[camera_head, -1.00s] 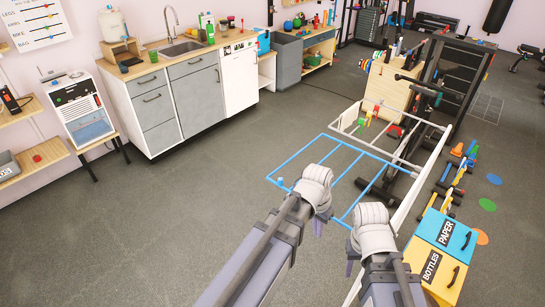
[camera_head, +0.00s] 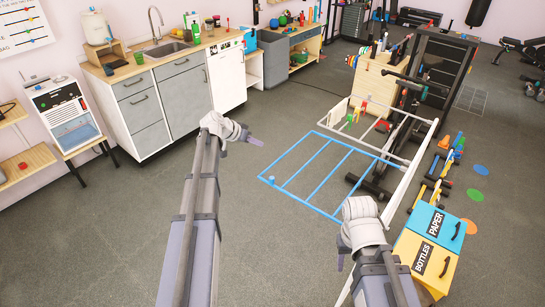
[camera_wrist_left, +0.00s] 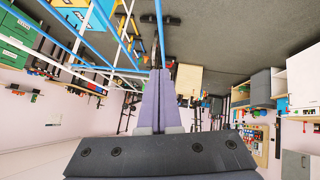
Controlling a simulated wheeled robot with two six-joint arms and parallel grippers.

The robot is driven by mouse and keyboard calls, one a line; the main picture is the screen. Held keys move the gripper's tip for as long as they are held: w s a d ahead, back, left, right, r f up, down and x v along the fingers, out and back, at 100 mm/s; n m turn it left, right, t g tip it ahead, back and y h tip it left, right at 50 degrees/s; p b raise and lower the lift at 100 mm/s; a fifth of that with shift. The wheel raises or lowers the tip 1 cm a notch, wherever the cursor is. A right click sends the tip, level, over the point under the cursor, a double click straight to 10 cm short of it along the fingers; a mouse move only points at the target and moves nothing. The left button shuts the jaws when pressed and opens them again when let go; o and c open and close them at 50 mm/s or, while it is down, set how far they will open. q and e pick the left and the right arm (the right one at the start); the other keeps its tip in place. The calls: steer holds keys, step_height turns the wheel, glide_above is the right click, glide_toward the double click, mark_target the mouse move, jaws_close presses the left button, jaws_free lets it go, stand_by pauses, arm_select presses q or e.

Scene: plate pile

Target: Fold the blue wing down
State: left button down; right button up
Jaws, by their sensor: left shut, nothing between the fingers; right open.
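The blue wing (camera_head: 287,154) of the drying rack is a ladder-like frame of blue bars. In the head view it sticks out sideways from the white rack frame (camera_head: 402,184) and looks roughly level above the floor. My left gripper (camera_head: 256,142) is shut and empty, to the left of the wing's outer edge and apart from it in the picture. In the left wrist view its fingers (camera_wrist_left: 158,100) are together, with blue bars at the upper left. My right gripper (camera_head: 341,263) is open at the near side of the wing, mostly hidden behind its wrist.
Blue and yellow bins (camera_head: 437,229) stand at the lower right. A dark weight rack (camera_head: 432,85) stands behind the drying rack. Kitchen cabinets (camera_head: 185,95) line the wall at the upper left. The floor left of the wing is clear.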

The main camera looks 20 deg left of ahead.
arm_select(q)
steer(key=s+a+f+b+x, duration=0.1)
steer(key=f+b+x, duration=0.1)
steer(key=b+x, duration=0.9)
steer(key=shift+w+d+f, duration=0.25)
steer(key=shift+d+f, duration=0.15)
steer(key=shift+f, duration=0.15)
